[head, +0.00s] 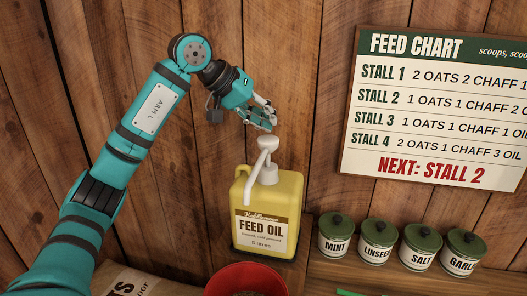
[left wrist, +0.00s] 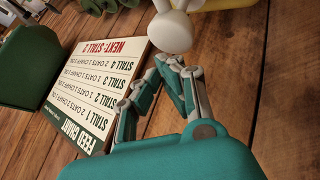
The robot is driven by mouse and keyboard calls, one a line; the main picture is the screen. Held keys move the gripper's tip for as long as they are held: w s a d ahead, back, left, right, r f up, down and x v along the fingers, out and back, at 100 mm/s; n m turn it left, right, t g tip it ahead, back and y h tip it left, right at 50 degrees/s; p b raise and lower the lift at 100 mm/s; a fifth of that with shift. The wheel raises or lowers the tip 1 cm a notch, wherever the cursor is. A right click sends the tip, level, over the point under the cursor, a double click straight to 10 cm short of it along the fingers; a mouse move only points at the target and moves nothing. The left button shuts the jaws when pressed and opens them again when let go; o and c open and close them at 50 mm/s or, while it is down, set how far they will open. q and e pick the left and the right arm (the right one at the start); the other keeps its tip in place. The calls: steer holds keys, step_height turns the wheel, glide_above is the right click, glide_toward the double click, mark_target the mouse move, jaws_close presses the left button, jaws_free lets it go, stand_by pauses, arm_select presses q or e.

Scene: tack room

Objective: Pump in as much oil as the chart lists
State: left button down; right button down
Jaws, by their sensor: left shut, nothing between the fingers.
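The yellow feed oil jug (head: 268,205) stands upright against the wall, with a white pump (head: 268,143) on top and its spout bent down to the left. My left gripper (head: 268,121) is shut and empty just above the pump head. In the left wrist view, the closed fingers (left wrist: 170,62) are close to the white pump head (left wrist: 171,32); contact cannot be told. The feed chart (head: 435,115) reads "NEXT: STALL 2"; its stall 2 row shows 1 oats, 1 chaff and a 2 before the cut-off edge. A red bucket (head: 222,279) sits in front of the jug, partly out of frame.
Several green-lidded tins (head: 378,240), labelled mint, linseed, salt and garlic, stand on the wooden shelf right of the jug. A sack (head: 135,282) is at the lower left. The plank wall is close behind the jug.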

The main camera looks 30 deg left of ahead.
mark_target(271, 136)
arm_select(q)
steer(key=shift+f, duration=0.35)
steer(key=shift+f+b, duration=1)
steer(key=shift+f, duration=0.45)
stand_by(0.9)
steer(key=shift+r+p, duration=1.7)
steer(key=shift+r, duration=0.15)
step_height(271, 136, up, 6)
steer(key=p, duration=0.5)
steer(key=shift+p, duration=0.3)
steer(key=shift+a+r, duration=0.1)
steer(key=shift+r, duration=0.05)
stand_by(0.7)
